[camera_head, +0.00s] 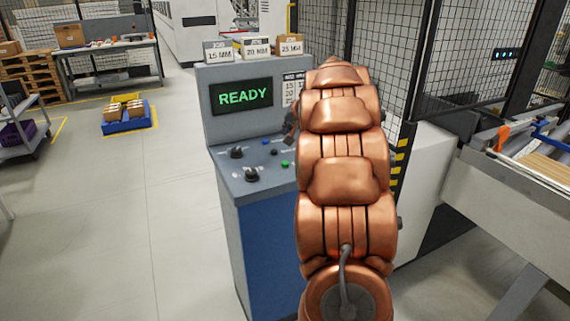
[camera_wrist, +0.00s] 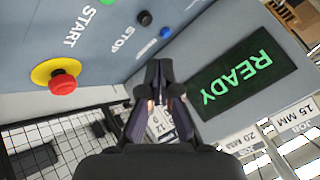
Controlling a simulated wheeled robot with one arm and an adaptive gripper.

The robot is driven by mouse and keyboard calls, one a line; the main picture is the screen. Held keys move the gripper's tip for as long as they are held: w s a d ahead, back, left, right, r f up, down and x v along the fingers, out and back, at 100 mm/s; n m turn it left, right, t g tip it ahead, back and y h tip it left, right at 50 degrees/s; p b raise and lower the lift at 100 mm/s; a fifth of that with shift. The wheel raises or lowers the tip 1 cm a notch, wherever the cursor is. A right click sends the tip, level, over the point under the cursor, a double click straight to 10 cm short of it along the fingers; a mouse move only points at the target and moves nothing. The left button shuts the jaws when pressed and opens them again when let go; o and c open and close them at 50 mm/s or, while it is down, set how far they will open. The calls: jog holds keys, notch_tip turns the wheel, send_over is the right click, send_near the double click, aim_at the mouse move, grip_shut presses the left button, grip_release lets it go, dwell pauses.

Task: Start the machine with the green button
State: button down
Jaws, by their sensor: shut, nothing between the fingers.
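The green button (camera_head: 285,164) sits on the sloped top of the blue-grey control console (camera_head: 262,240), just left of my arm. In the wrist view the green button (camera_wrist: 106,2) is cut by the top edge, beside the START label (camera_wrist: 84,26). My gripper (camera_wrist: 157,66) is shut and empty. It is in front of the console, between the button row and the screen, and apart from the green button in the picture. The screen (camera_head: 241,96) reads READY in green. In the head view my arm hides most of the gripper.
A black button (camera_wrist: 144,18) by the STOP label and a blue button (camera_wrist: 166,32) line up with the green one. A red emergency button (camera_wrist: 63,84) on yellow is nearby. Black knobs (camera_head: 251,174) stand left. Job boxes (camera_head: 255,46) top the console. Mesh fencing (camera_head: 395,60) stands behind.

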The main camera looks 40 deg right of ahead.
aim_at(286, 163)
jog(key=shift+f+b, duration=2.95)
jog(key=shift+f, duration=1.4)
jog(key=shift+f, duration=0.15)
jog(key=shift+f+b, duration=0.25)
jog(key=shift+b, duration=0.1)
